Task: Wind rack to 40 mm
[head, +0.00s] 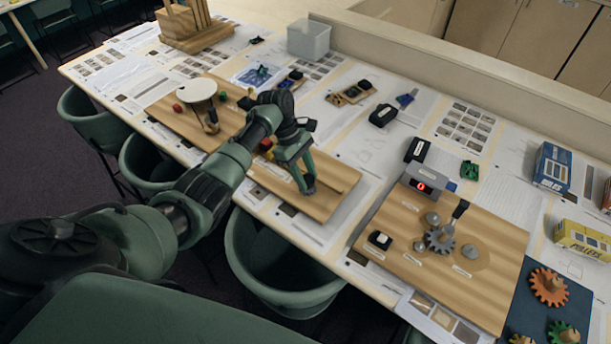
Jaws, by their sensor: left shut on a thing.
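My left gripper (306,186) reaches down over the right part of a long wooden board (322,206). Its fingers are closed on a small part that they hide, so I cannot tell its shape. A thin dark strip or slot runs along the board just right of the fingers. A red and yellow piece (266,146) shows partly behind my left wrist. I cannot make out a rack or a millimetre scale at this distance. My right gripper is out of view.
Right of it, another wooden board (395,268) carries a grey gear (440,239), a black-handled lever (460,208) and a box with a red display (428,184). A round white disc on a stand (199,89) is left. Green chairs (262,280) line the front edge.

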